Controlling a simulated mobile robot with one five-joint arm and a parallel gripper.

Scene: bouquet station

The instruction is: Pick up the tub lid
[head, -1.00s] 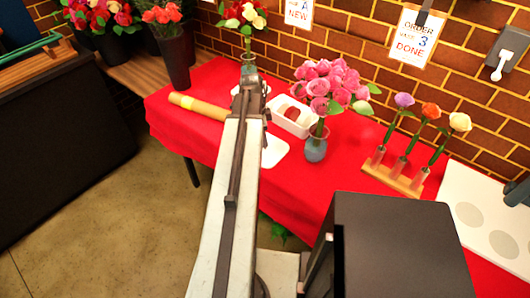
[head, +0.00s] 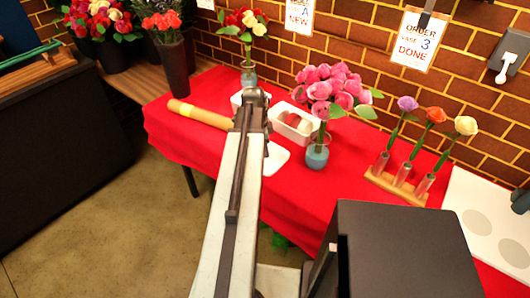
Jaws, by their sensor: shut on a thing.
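My gripper (head: 252,95) is at the far end of my raised arm, over the back of the red table. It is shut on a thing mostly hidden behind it. A white edge, seemingly the tub lid (head: 237,99), shows just left of the jaws. The open white tub (head: 294,124) stands to the right of my gripper, with something reddish and pale inside. A flat white piece (head: 277,158) lies in front of the tub, partly hidden by my arm.
A vase of pink roses (head: 317,154) stands right of the tub. A wooden rack (head: 393,186) with three flowers is farther right. A tan roll (head: 200,115) lies to the left. A red and yellow bouquet vase (head: 248,74) stands behind my gripper. Bare red cloth lies front left.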

